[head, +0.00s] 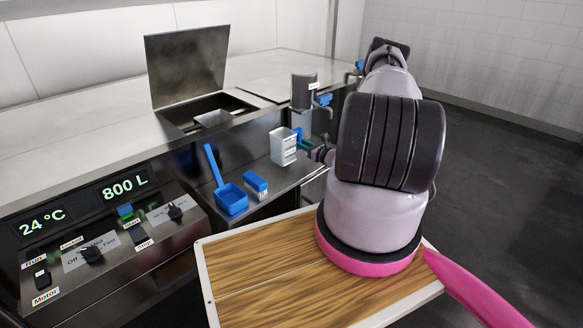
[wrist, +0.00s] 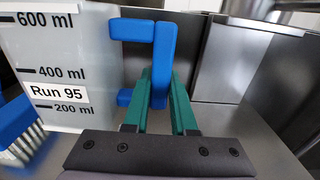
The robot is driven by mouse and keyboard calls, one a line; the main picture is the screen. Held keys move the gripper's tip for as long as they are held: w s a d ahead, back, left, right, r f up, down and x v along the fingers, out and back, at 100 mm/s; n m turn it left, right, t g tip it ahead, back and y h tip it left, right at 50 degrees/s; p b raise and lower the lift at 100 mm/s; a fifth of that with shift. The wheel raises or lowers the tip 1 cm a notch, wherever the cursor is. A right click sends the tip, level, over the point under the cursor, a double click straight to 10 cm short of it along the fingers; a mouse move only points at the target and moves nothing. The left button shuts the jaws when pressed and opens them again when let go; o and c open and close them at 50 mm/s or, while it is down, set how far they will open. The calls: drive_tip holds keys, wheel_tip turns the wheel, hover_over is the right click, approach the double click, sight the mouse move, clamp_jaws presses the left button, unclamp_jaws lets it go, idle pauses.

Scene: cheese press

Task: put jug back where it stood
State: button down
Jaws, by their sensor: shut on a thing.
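The jug (head: 283,147) is a pale container with a blue handle, over the steel side shelf in the head view. In the wrist view the jug (wrist: 75,60) fills the left side, upright, with ml marks and a "Run 95" label. My gripper (head: 304,145) reaches in from the right. In the wrist view the green fingers of my gripper (wrist: 162,95) are shut on the upright bar of the blue handle (wrist: 162,60). I cannot tell whether the jug's base touches the shelf.
A blue scoop (head: 231,198) and a blue brush (head: 256,184) lie on the shelf left of the jug. Behind are the vat's open lid (head: 186,68) and a steel cylinder with a tap (head: 304,92). A control panel (head: 95,240) stands at front left.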

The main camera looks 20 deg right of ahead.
wheel_tip(320, 180, down, 7)
drive_tip(key=shift+f, duration=0.2)
drive_tip(key=shift+f, duration=0.1)
drive_tip(key=c, duration=0.7)
unclamp_jaws()
